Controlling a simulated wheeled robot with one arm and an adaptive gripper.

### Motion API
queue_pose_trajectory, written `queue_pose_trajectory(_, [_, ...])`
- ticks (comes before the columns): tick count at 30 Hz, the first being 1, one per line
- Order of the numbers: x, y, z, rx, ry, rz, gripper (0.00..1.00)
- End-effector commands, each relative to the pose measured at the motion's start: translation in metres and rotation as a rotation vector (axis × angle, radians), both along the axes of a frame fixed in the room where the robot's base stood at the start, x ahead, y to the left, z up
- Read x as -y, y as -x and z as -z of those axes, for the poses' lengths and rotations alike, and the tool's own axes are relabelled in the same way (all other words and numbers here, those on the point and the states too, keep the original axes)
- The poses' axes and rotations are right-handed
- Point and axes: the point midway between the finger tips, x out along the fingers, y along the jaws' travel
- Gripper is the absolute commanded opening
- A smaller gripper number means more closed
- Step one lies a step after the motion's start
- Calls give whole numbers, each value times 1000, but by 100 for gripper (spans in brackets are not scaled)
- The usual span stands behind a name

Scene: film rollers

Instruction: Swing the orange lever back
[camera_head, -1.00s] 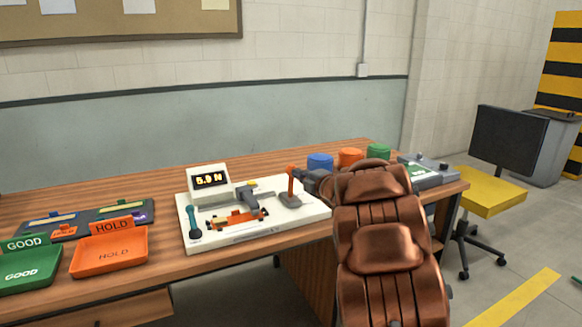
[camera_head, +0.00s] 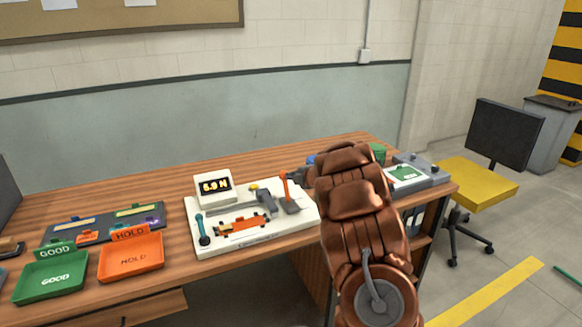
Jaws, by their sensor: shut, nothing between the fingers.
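The orange lever (camera_head: 285,188) stands on a grey base near the right end of a white test fixture (camera_head: 205,239) on the desk. It leans slightly to the left at its top. My gripper (camera_head: 291,176) is at the right side of the lever's upper part, very close to it. I cannot tell whether they touch. The gripper is small and dark, with its rear hidden behind my copper arm, and it is shut with nothing held.
A green GOOD tray (camera_head: 50,287) and an orange HOLD tray (camera_head: 131,268) stand at the desk's left front. A dark organiser (camera_head: 105,222) lies behind them. A grey device (camera_head: 424,178) sits at the right end. Coloured containers, including a green one (camera_head: 378,152), are partly behind my arm.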

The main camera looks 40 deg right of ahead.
Motion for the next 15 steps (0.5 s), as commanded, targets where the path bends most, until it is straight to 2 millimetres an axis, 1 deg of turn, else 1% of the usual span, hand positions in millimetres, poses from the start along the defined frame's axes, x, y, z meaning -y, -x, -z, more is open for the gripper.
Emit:
queue_pose_trajectory(1, [1,-2,-8,-17,-4,-1,0])
queue_pose_trajectory(7, [3,-10,-6,-81,-21,-2,0])
queue_pose_trajectory(15, [5,-19,-1,-81,-23,1,0])
